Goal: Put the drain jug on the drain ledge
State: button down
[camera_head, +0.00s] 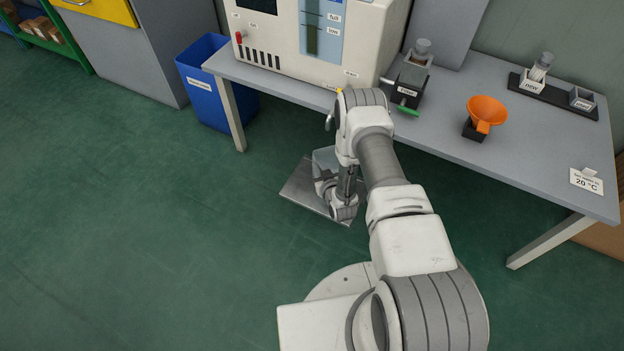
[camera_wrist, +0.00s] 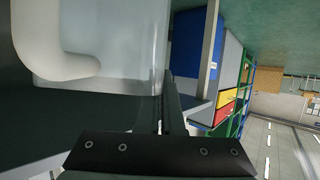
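A clear, see-through jug (camera_head: 325,157) shows in the head view below the table's front edge, partly hidden by my arm. It appears to be over or on a low grey metal plate (camera_head: 298,186), probably the drain ledge; I cannot tell whether they touch. My gripper (camera_head: 322,184) is beside the jug and mostly hidden by my wrist. In the wrist view the clear jug wall (camera_wrist: 120,45) fills the upper left, and my dark gripper fingers (camera_wrist: 168,105) are right at its edge. I cannot tell whether they are closed on it.
The grey table (camera_head: 455,135) overhangs behind the plate and carries a large white machine (camera_head: 275,38), a black and grey device (camera_head: 410,85) and an orange funnel (camera_head: 487,111). A blue bin (camera_head: 205,92) stands left of the table. The green floor at left is clear.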

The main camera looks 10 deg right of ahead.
jog(key=shift+w+a+f+b, duration=0.15)
jog(key=shift+a+f+b, duration=0.25)
jog(key=shift+f, duration=0.5)
jog(key=shift+w+a+f+b, duration=0.2)
jog(key=shift+a+f+b, duration=0.2)
jog(key=shift+f, duration=0.45)
jog(key=shift+w+a+f+b, duration=0.15)
jog(key=shift+a+f+b, duration=0.25)
jog(key=shift+f, duration=0.5)
jog(key=shift+d, duration=0.1)
jog(key=shift+f, duration=0.15)
jog(key=c, duration=1.1)
grip_release()
